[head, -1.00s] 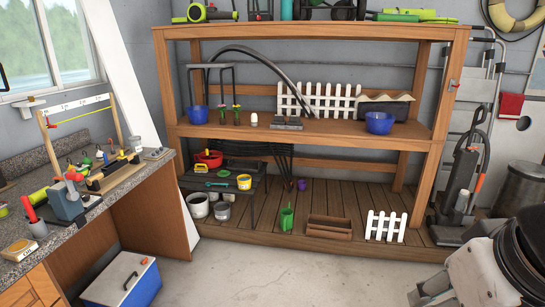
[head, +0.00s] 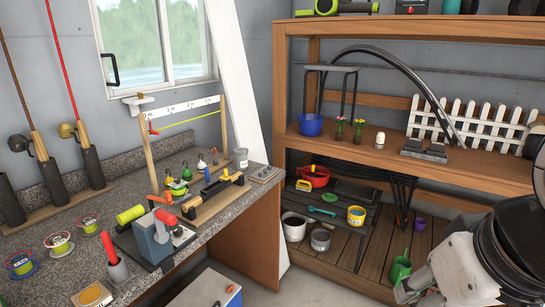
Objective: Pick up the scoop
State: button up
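A small teal tool (head: 322,211), which looks like the scoop, lies on the low dark slatted stand (head: 344,228) at the left of the shelving's bottom level. It is small, and its exact shape is hard to tell. A yellow bucket (head: 356,215) stands just right of it, and a green round piece (head: 332,197) lies behind it. My arm shows at the lower right edge, well apart from the tool.
A white pot (head: 294,226) and a grey pot (head: 320,240) stand by the stand's front. A green watering can (head: 400,268) is to the right. The granite counter (head: 215,210), crowded with fishing gear, fills the left. A white-lidded cooler (head: 208,289) stands below it.

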aim_at(311, 209)
jog(key=i+j+z, duration=0.15)
jog(key=i+j, duration=0.15)
jog(key=i+j+z, duration=0.15)
jog(key=j, duration=0.25)
jog(key=i+j+z, duration=0.15)
jog(key=i+j, duration=0.2)
jog(key=i+j+z, duration=0.15)
jog(key=j, duration=0.3)
jog(key=i+z, duration=0.1)
jog(key=z, duration=1.15)
jog(key=u, duration=1.25)
jog(key=i+l, duration=0.15)
jog(key=i, duration=0.3)
jog(key=i+l+u, duration=0.1)
jog(key=i, duration=0.35)
jog(key=i+l, duration=0.25)
jog(key=i, duration=0.2)
